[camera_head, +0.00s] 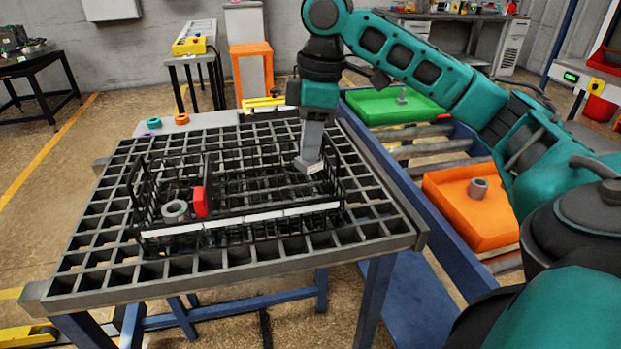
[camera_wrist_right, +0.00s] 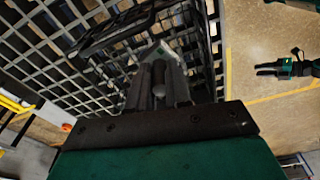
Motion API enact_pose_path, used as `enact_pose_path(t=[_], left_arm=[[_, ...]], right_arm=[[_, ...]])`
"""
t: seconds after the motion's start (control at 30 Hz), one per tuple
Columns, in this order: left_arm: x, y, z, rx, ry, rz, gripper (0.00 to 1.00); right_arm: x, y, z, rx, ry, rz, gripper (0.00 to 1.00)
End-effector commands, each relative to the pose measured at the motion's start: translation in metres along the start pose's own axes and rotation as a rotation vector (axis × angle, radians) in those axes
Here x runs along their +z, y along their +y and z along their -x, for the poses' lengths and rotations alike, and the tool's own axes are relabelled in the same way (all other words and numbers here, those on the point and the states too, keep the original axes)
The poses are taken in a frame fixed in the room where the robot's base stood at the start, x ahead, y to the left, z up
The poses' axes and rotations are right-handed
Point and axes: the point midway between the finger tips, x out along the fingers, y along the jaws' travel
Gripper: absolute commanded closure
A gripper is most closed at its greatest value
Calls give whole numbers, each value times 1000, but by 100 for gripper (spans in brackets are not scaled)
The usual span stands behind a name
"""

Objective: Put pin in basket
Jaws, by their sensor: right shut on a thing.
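My right gripper (camera_head: 311,170) reaches down into the right part of a black wire basket (camera_head: 240,214), its fingertips inside the rim. It is shut on a small grey thing, taken to be the pin (camera_wrist_right: 158,88), mostly hidden between the fingers in the right wrist view. I cannot tell whether the pin touches the basket floor. My left gripper (camera_wrist_right: 266,69) shows small at the right of the right wrist view, away from the basket, and its fingers look apart. It is outside the head view.
The basket stands on a dark grid table (camera_head: 90,235). A grey ring (camera_head: 175,210) and a red block (camera_head: 199,202) are in its left part. Right of the table, a roller conveyor (camera_head: 432,148) carries a green tray (camera_head: 375,107) and an orange tray (camera_head: 462,218), each with a grey part.

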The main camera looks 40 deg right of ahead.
Motion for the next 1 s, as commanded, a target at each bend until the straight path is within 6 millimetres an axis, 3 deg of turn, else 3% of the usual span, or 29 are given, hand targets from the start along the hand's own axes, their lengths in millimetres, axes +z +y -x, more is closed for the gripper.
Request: enact_pose_path(t=[0.1, 0.33, 0.53, 0.97, 1.0], left_arm=[[-3, 0, -1, -1, 6, -1, 57], [-4, -1, -2, -1, 9, -1, 57], [-4, -1, -2, -1, 9, -1, 57], [0, 0, 0, 0, 1, 0, 57], [0, 0, 0, 0, 1, 0, 57]], right_arm=[[4, 0, -23, 1, -1, -1, 100], [5, 0, -43, 2, 0, 0, 100], [9, 0, -73, 1, 0, -1, 100], [10, 1, -81, 3, 2, 0, 100], [10, 0, -82, 1, 1, 0, 80]])
